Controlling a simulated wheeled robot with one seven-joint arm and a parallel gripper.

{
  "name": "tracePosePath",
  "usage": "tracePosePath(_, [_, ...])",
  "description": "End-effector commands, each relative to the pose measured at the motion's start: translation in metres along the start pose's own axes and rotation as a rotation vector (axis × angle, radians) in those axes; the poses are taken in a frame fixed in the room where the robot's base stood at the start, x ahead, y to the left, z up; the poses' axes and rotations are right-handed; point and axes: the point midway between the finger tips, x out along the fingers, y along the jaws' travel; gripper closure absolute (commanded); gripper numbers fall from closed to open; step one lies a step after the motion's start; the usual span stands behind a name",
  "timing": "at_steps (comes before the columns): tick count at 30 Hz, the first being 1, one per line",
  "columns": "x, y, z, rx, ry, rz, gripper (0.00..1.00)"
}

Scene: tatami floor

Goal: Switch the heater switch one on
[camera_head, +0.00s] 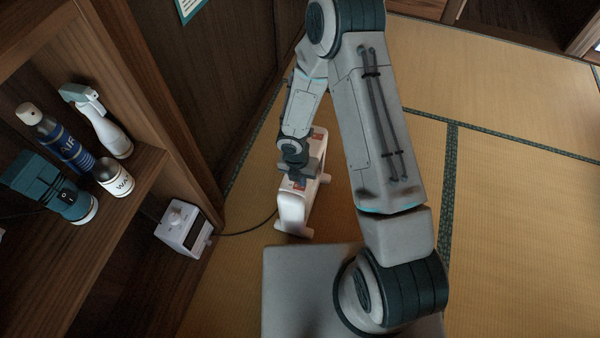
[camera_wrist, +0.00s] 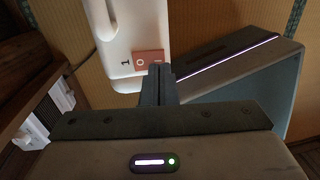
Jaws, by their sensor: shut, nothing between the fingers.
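The white heater (camera_head: 293,214) stands on the tatami, partly hidden behind my arm in the head view. Its white body also shows at the top of the wrist view (camera_wrist: 125,25). Switch one (camera_wrist: 149,58) is a reddish-brown rocker with a "0" mark, beside a printed "1". My gripper (camera_wrist: 158,72) is shut and empty, its fingertips at the lower edge of the switch in the wrist view. I cannot tell whether they touch it. In the head view my gripper (camera_head: 297,180) is over the heater's top, and it hides most of the switch there.
A white box with a dark front (camera_head: 186,228) sits left of the heater, with a black cable (camera_head: 250,231) running toward it. A wooden shelf (camera_head: 125,185) at the left holds a spray bottle (camera_head: 103,125), cans and a teal device. Tatami at the right is clear.

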Motion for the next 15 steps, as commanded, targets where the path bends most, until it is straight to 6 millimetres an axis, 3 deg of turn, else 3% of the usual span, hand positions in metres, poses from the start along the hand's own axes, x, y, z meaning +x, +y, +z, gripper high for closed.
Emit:
tracePosePath(4, [0.016,0.001,0.0,-0.001,0.0,0.001,1.0])
tracePosePath(15, [0.019,0.0,0.0,0.0,0.0,0.001,1.0])
